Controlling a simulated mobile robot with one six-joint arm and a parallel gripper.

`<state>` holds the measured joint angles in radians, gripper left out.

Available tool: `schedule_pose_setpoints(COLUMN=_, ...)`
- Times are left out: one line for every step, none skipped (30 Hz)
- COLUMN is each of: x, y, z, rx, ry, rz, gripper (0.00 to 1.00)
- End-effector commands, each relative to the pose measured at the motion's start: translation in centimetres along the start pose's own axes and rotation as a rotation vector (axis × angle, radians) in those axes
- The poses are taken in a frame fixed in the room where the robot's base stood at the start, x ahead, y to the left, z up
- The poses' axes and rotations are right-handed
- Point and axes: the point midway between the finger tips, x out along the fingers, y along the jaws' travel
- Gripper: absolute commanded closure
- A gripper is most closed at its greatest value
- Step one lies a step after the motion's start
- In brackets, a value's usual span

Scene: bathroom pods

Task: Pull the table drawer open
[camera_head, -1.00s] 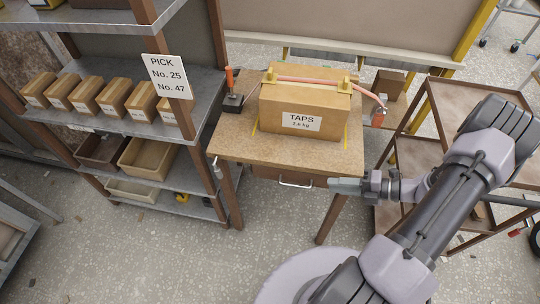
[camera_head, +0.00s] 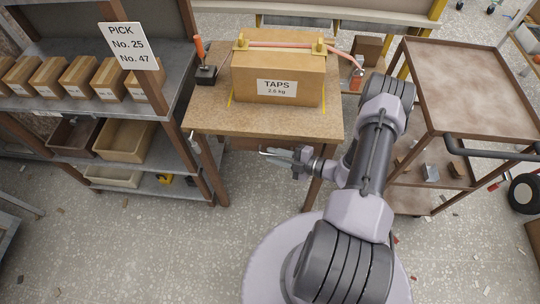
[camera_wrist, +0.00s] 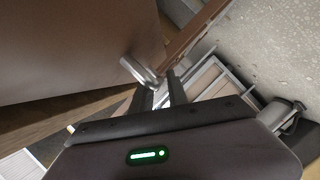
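The wooden table (camera_head: 210,118) stands ahead of me, and its brown drawer (camera_head: 246,143) sits under the front edge, looking shut. My gripper (camera_head: 276,155) is in front of the drawer, at handle height, and covers most of the handle in the head view. In the wrist view a brown panel, likely the drawer front (camera_wrist: 75,45), fills the upper left. The silver bar handle (camera_wrist: 138,71) shows at my gripper's fingertips (camera_wrist: 158,80). The fingers are apart, with a gap between them. I cannot tell whether they touch the handle.
A cardboard box marked TAPS (camera_head: 280,75) stands on the table, beside a stamp-like tool (camera_head: 206,72). A shelf unit (camera_head: 160,110) with boxes is on the left. A brown trolley (camera_head: 475,85) is close on the right.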

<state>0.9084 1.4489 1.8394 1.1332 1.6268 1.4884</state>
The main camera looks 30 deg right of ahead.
Motion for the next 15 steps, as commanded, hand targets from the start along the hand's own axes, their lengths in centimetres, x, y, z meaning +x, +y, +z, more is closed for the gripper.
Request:
schedule_pose_setpoints(x=0.7, y=-0.1, z=0.0, rx=-0.001, ry=0.002, rz=-0.001, gripper=0.8)
schedule_pose_setpoints(x=0.9, y=-0.1, z=0.0, rx=-0.001, ry=0.001, rz=-0.001, gripper=0.8)
schedule_pose_setpoints(x=1.3, y=-0.1, z=0.0, rx=-0.001, ry=0.002, rz=-0.001, gripper=0.8)
schedule_pose_setpoints(x=1.5, y=-0.1, z=0.0, rx=-0.001, ry=0.001, rz=0.0, gripper=0.8)
schedule_pose_setpoints(x=1.6, y=0.0, z=0.0, rx=-0.001, ry=0.001, rz=0.0, gripper=0.8)
schedule_pose_setpoints(x=1.7, y=0.0, z=0.0, rx=0.0, ry=0.0, rz=0.0, gripper=0.8)
schedule_pose_setpoints(x=1.8, y=0.0, z=0.0, rx=0.0, ry=0.0, rz=0.001, gripper=0.8)
schedule_pose_setpoints(x=1.8, y=0.0, z=0.0, rx=0.0, ry=-0.001, rz=0.001, gripper=0.8)
schedule_pose_setpoints(x=1.9, y=0.0, z=0.0, rx=0.0, ry=-0.001, rz=0.001, gripper=0.8)
schedule_pose_setpoints(x=1.9, y=0.1, z=0.0, rx=-0.001, ry=-0.001, rz=0.001, gripper=0.8)
schedule_pose_setpoints(x=1.8, y=0.1, z=0.0, rx=-0.001, ry=-0.001, rz=0.001, gripper=0.8)
schedule_pose_setpoints(x=1.8, y=0.1, z=0.0, rx=-0.001, ry=-0.001, rz=0.001, gripper=0.8)
schedule_pose_setpoints(x=1.8, y=0.1, z=0.0, rx=-0.001, ry=-0.001, rz=0.001, gripper=0.8)
schedule_pose_setpoints(x=1.8, y=0.1, z=0.0, rx=-0.001, ry=0.0, rz=0.001, gripper=0.8)
schedule_pose_setpoints(x=1.8, y=0.1, z=0.0, rx=-0.001, ry=0.0, rz=0.001, gripper=0.88)
